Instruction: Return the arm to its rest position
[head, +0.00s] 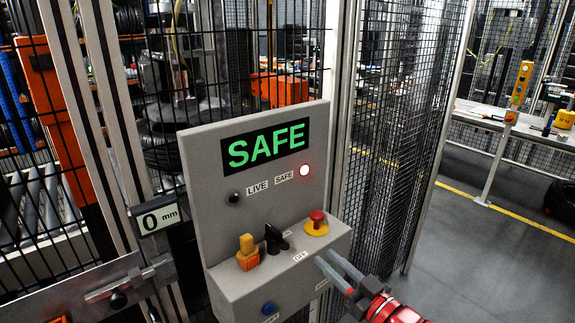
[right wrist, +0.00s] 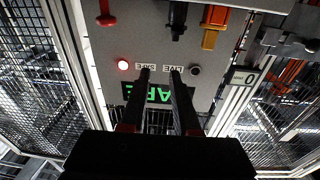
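My right gripper (head: 327,257) comes in from the lower right in the head view, in front of the control box's right end. In the right wrist view my right gripper (right wrist: 160,70) has two dark fingers apart with nothing between them, pointing at the panel. The grey control panel (head: 205,160) has a green SAFE display (head: 265,145). The lamp (head: 304,170) beside the SAFE label is lit; the LIVE lamp (head: 234,198) is dark. The red button (head: 317,216) on its yellow base is left of and beyond the gripper. My left gripper is out of view.
The box also carries a black switch (head: 274,239), an orange-yellow block (head: 247,252) and a blue button (head: 268,308). Mesh fencing (head: 395,120) stands behind. A 0 mm readout (head: 158,217) is at left. A workbench (head: 490,122) stands back right; the floor (head: 480,260) at right is clear.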

